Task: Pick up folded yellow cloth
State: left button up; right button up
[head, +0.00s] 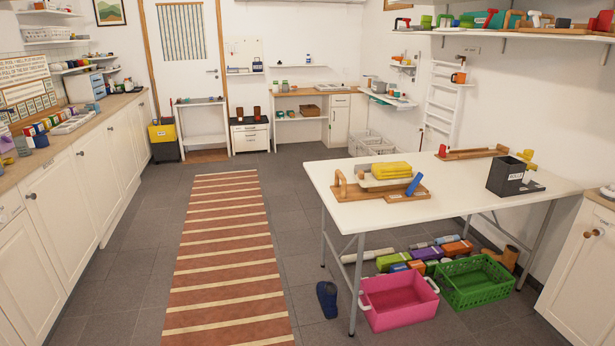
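A yellow folded cloth (391,170) is on the white table at the right. It rests on a pale, flat item (372,181) above a wooden tray (405,196). A blue object (414,184) leans beside it at the tray's right end. A second yellow item (163,133), possibly a cloth, hangs over the dark bin (167,152) far back on the left. Neither of my grippers is in view.
The white table (450,199) also bears a black box (506,177) and another wooden tray (473,154). Below are a pink basket (398,302), a green crate (478,284) and a blue shoe-like object (327,299).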

aim_at(398, 169)
jog(key=i+z, duration=0.2)
jog(key=i, duration=0.2)
jog(key=i+j+z, duration=0.25)
jog(key=i, duration=0.15)
jog(key=i+j+z, duration=0.2)
jog(key=i, duration=0.15)
